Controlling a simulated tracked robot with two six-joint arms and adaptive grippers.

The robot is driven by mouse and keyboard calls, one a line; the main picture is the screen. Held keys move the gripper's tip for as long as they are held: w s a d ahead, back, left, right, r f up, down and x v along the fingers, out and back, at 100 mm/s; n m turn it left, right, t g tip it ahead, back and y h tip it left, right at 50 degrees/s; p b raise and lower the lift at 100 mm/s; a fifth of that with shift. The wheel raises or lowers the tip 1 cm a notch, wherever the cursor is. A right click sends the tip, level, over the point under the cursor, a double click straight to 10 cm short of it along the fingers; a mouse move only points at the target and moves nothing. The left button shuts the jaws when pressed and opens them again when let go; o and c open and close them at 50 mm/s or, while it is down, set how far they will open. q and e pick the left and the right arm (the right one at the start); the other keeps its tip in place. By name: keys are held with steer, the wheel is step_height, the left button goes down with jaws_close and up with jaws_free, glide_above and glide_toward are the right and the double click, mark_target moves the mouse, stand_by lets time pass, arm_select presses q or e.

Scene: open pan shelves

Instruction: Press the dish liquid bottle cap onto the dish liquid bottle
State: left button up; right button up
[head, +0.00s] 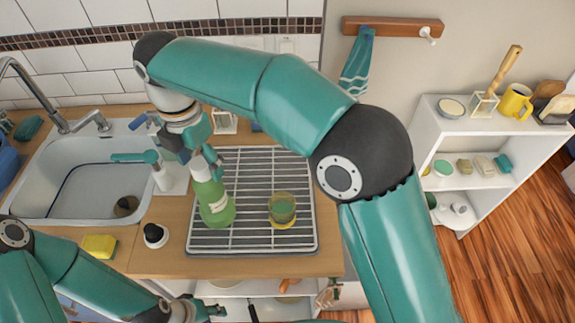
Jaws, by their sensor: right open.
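The green dish liquid bottle (217,207) with a pale label stands on the left part of the wire drying rack. A whitish piece (200,168) is at its top; I cannot tell whether it is the cap seated on the neck or just the neck. My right gripper (205,158) reaches down from above and is open, with its fingers close to the bottle top. I cannot tell whether they touch it. My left gripper (208,311) is low at the bottom edge, in front of the counter and away from the bottle. Its fingers are too unclear to read.
The drying rack (308,235) also holds a yellow-green glass (282,207). A black-and-white round item (154,234) and a yellow sponge (99,246) lie on the wooden counter (190,263). The sink (75,200) is left. A white shelf (437,150) stands right. My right arm crosses above the rack.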

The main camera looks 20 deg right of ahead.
steer(key=shift+r, duration=0.15)
steer(key=shift+r+p, duration=0.8)
steer(key=shift+r, duration=3.05)
